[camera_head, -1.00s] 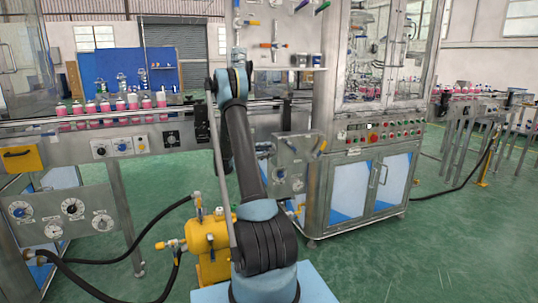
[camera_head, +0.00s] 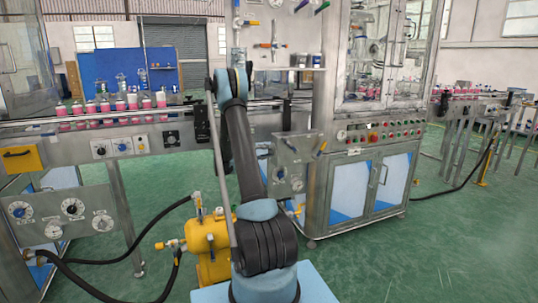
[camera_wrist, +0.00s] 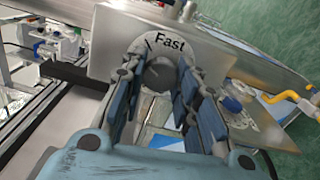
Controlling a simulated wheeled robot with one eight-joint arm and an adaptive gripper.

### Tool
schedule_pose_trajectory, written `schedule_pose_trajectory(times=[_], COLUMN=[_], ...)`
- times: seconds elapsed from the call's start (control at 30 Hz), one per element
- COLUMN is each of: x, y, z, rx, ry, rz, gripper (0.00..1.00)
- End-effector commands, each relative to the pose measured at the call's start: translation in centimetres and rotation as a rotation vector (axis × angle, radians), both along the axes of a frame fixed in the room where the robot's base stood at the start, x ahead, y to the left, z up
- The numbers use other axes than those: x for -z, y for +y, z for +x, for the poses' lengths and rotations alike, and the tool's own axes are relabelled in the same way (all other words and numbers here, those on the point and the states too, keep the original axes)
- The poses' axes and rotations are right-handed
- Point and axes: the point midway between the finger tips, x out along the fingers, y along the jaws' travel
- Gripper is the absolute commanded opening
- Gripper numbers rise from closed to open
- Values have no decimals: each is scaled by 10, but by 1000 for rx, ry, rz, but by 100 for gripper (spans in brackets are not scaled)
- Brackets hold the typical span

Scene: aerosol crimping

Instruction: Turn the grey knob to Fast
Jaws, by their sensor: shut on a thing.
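In the wrist view, the grey knob (camera_wrist: 158,75) sits at the middle of a round pale dial plate (camera_wrist: 206,52). The word "Fast" is printed on the plate just above and right of the knob, and a dark mark shows up and left of the knob. My gripper (camera_wrist: 157,88) has its blue fingers on either side of the knob and is shut on it. The fingers hide the lower parts of the dial, so its other labels do not show. I cannot make out the knob's pointing direction clearly. In the head view I cannot make out the gripper or this knob.
In the wrist view, a blue knob (camera_wrist: 231,103) is right of the fingers, and a yellow handle (camera_wrist: 287,95) is farther right. In the head view, pink bottles (camera_head: 105,107) stand on a conveyor at left. A steel cabinet (camera_head: 372,188) stands right of my arm.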

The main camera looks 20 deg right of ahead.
Motion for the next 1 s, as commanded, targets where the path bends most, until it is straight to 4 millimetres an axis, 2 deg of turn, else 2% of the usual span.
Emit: schedule_pose_trajectory(times=[0.03, 0.4, 0.97, 1.0], x=[3, 4, 4, 4], y=[5, 5, 2, 1], z=[0, -1, -2, -2], rx=[-3, -1, 3, 4], ry=[-32, -201, -232, -232], rz=[7, 15, 16, 16], gripper=[5, 5, 5, 31])
